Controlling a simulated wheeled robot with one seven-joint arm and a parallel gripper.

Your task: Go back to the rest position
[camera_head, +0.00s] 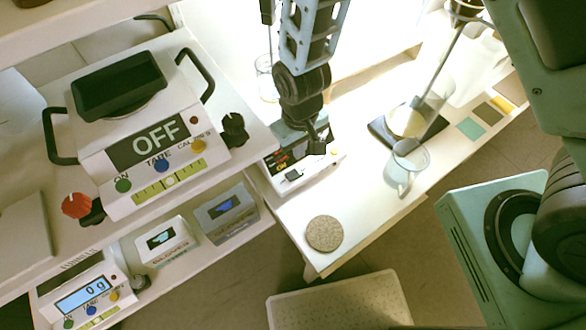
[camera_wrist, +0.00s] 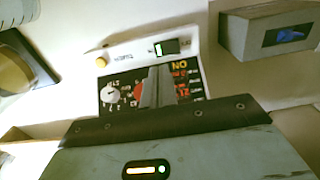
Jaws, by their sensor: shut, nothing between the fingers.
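My gripper (camera_head: 317,147) hangs at the upper middle of the head view, pointing down over a white instrument (camera_head: 322,165) with a dark panel on the bench. In the wrist view the fingers (camera_wrist: 157,84) are closed together with nothing between them. They appear in front of the instrument's panel (camera_wrist: 117,95), which has a knob and a small lit switch. I cannot tell whether the fingertips touch the panel. Part of the instrument is hidden behind my gripper.
A scale (camera_head: 134,190) reading OFF with a black tray (camera_head: 120,85) stands at left. Below are a scale reading 0 g (camera_head: 82,296) and two small boxes. The bench (camera_head: 290,213) holds a round cork mat (camera_head: 324,233) and glassware (camera_head: 411,154). A pale stool (camera_head: 340,303) stands in front.

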